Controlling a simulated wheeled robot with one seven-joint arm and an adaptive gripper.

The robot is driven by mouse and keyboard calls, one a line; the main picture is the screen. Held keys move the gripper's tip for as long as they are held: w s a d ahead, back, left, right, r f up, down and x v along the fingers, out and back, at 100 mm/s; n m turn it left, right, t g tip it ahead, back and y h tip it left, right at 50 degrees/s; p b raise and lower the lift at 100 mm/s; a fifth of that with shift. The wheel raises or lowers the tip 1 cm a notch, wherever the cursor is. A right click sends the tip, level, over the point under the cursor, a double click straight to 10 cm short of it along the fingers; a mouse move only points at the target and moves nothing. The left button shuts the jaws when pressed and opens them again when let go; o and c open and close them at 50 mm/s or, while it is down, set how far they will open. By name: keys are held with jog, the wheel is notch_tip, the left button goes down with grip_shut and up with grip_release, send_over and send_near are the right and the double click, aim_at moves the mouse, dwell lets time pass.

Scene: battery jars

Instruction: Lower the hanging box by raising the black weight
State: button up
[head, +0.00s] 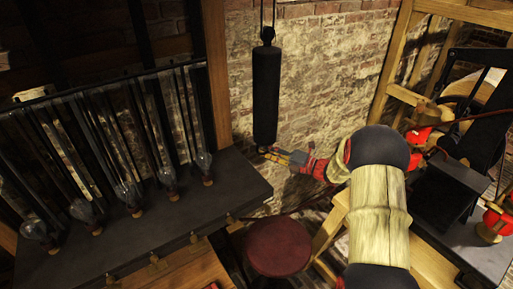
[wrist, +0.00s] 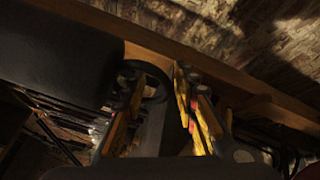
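The black weight (head: 265,95) is a long dark cylinder hanging upright from cords by the brick wall, at the centre top of the head view. My gripper (head: 268,153) is just below its lower end; whether it touches cannot be told. In the wrist view a large dark rounded shape (wrist: 55,45), which looks like the weight, fills the upper left. My gripper's two fingers (wrist: 160,85) stand apart there, with a dark ring-like shape (wrist: 154,90) at the left fingertip. The gripper looks open. I cannot make out the hanging box in either view.
A dark bench (head: 150,225) with several glass bulbs and upright rods stands at the left. A wooden post (head: 217,70) rises close to the weight's left. A round red stool (head: 278,246) is below. A wooden frame (head: 395,75) and dark apparatus stand at the right.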

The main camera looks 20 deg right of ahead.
jog(key=x, duration=0.3)
jog(key=shift+w+a, duration=0.25)
jog(key=shift+c, duration=0.4)
jog(key=shift+w, duration=0.1)
grip_shut()
dwell(0.5)
